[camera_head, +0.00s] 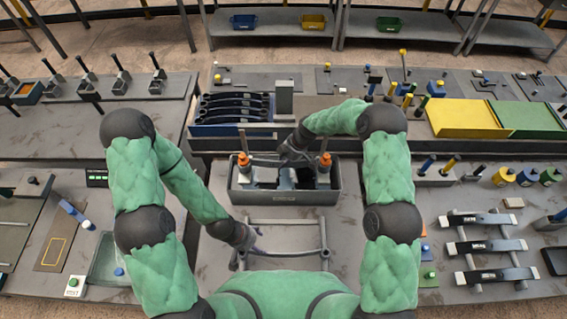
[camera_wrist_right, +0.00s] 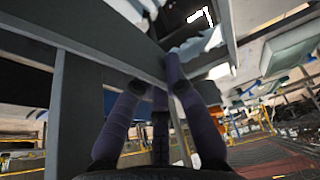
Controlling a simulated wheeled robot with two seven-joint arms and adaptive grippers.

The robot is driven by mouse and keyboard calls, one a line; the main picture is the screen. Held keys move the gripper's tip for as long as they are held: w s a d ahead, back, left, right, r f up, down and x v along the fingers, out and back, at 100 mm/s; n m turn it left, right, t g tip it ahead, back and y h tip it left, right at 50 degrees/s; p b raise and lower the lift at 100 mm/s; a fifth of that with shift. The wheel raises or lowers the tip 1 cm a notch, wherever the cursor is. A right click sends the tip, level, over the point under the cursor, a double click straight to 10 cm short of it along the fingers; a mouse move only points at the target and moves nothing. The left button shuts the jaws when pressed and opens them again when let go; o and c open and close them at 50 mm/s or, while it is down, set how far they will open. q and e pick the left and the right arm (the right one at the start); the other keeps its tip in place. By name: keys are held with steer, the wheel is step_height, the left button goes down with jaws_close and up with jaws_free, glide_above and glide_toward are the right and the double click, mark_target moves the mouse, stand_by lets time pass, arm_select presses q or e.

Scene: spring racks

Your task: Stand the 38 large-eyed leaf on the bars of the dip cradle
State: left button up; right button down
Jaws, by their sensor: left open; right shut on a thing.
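A grey tank (camera_head: 285,197) with an orange-topped post near each end stands at the middle of the bench; I take it for the dip cradle. A thin dark strip (camera_head: 265,161), seemingly the leaf, lies level across it between the posts. My right gripper (camera_head: 288,155) is shut at this strip, above the tank's back part; its hold is partly hidden. In the right wrist view the fingers (camera_wrist_right: 165,80) close together beside dark beams, and I cannot tell the leaf apart there. My left gripper (camera_head: 250,240) is open and empty, low at the left of a grey bar frame (camera_head: 285,222).
A blue-based rack of dark curved leaves (camera_head: 232,104) stands behind the tank. Three dark leaves rest on stands at the right, one of them (camera_head: 485,247) in the middle. Yellow (camera_head: 465,118) and green (camera_head: 525,120) panels lie at the back right.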

steer(key=shift+w+f+b, duration=0.2)
steer(key=shift+f+b, duration=0.15)
steer(key=shift+b, duration=0.4)
stand_by(0.8)
steer(key=c, duration=1.2)
jaws_free()
steer(key=shift+s, duration=0.1)
steer(key=shift+o, duration=0.6)
steer(key=shift+s+f, duration=0.25)
steer(key=shift+f, duration=0.05)
steer(key=o, duration=0.4)
steer(key=shift+c, duration=0.2)
steer(key=shift+w+r, duration=0.1)
steer(key=shift+r, duration=0.05)
steer(key=shift+r+p, duration=0.6)
steer(key=shift+r, duration=2.9)
steer(key=shift+f, duration=0.1)
